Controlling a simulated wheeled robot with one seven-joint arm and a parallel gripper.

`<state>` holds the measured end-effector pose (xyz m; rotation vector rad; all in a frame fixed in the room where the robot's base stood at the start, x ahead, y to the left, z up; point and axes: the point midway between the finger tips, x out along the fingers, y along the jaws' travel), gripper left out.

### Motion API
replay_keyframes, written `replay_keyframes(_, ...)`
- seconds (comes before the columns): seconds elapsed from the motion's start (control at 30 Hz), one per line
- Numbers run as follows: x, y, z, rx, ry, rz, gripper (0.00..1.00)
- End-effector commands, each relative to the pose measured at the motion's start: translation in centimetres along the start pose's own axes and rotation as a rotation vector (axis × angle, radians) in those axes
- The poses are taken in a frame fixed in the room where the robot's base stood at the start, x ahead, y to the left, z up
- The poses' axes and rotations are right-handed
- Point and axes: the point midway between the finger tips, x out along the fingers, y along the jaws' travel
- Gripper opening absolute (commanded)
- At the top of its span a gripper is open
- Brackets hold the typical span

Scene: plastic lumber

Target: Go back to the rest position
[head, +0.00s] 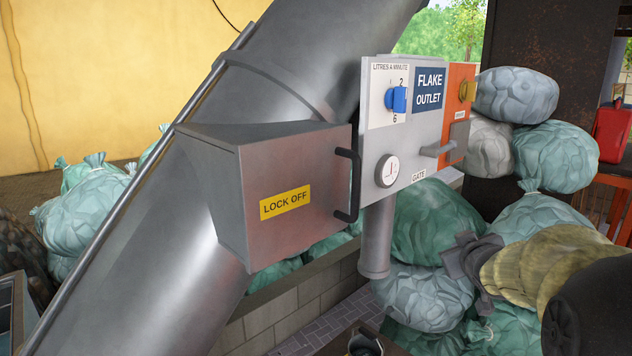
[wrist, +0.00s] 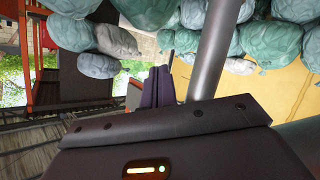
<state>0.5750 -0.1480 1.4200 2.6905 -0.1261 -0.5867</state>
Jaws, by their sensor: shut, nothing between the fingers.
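My gripper (head: 462,262) shows at the right of the head view, at the end of my arm, below and right of the flake outlet panel (head: 381,172). Its dark fingers also show near the middle of the wrist view (wrist: 158,88). They are together with nothing between them. The gripper appears apart from the panel and its grey gate handle (head: 436,150). Bags show behind it in the head view.
A grey box marked LOCK OFF (head: 265,205) with a black handle (head: 347,186) sits on a large slanted metal pipe (head: 150,255). A thinner pipe (head: 376,240) hangs under the panel. Full bags (head: 556,156) crowd the right. A red can (head: 611,132) stands far right.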

Motion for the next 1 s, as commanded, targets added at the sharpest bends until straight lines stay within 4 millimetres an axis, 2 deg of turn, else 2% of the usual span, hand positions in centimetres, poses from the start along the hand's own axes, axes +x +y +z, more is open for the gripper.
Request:
replay_keyframes(0.03,-0.2,-2.4,2.5,0.035,-0.070,-0.025,0.00)
replay_keyframes(0.17,-1.6,-7.7,8.2,0.114,-0.262,-0.088,0.00)
replay_keyframes(0.27,-3.6,-11.7,12.5,0.161,-0.411,-0.138,0.00)
replay_keyframes(0.4,-7.3,-17.0,18.2,0.209,-0.621,-0.217,0.00)
replay_keyframes(0.5,-10.4,-20.0,21.5,0.232,-0.757,-0.269,0.00)
replay_keyframes(0.6,-12.8,-22.0,23.6,0.246,-0.853,-0.305,0.00)
replay_keyframes(0.7,-13.9,-22.9,24.4,0.252,-0.897,-0.321,0.00)
replay_keyframes(1.0,-14.0,-22.9,24.5,0.254,-0.900,-0.322,0.00)
